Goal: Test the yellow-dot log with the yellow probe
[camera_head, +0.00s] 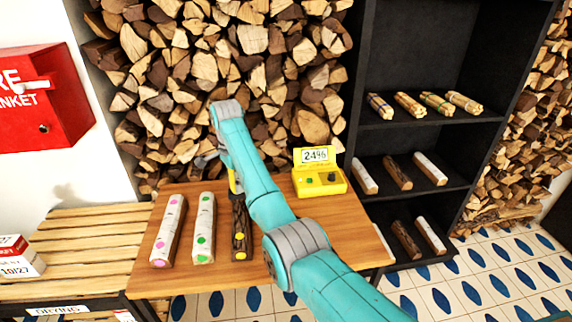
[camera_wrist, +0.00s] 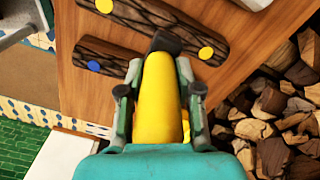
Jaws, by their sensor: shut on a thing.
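The yellow-dot log (camera_head: 240,222) is dark-barked and lies on the wooden table (camera_head: 180,283), partly behind my arm. It also shows in the wrist view (camera_wrist: 150,18) with a yellow dot near each end. My gripper (camera_wrist: 160,95) is shut on the yellow probe (camera_wrist: 158,100), which points at this log. The probe's dark tip (camera_wrist: 166,42) is at the log's bark between the dots; it appears to touch. In the head view the probe (camera_head: 232,183) stands near the log's far end. The yellow meter (camera_head: 320,182) on the table has a lit display (camera_head: 315,155) that seems to read 24%.
A pink-dot log (camera_head: 168,230) and a green-dot log (camera_head: 204,228) lie left of the yellow-dot log. A blue-dot log (camera_wrist: 110,58) lies on its other side, hidden by my arm in the head view. A black shelf (camera_head: 420,190) stands right; stacked firewood (camera_head: 200,70) rises behind.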

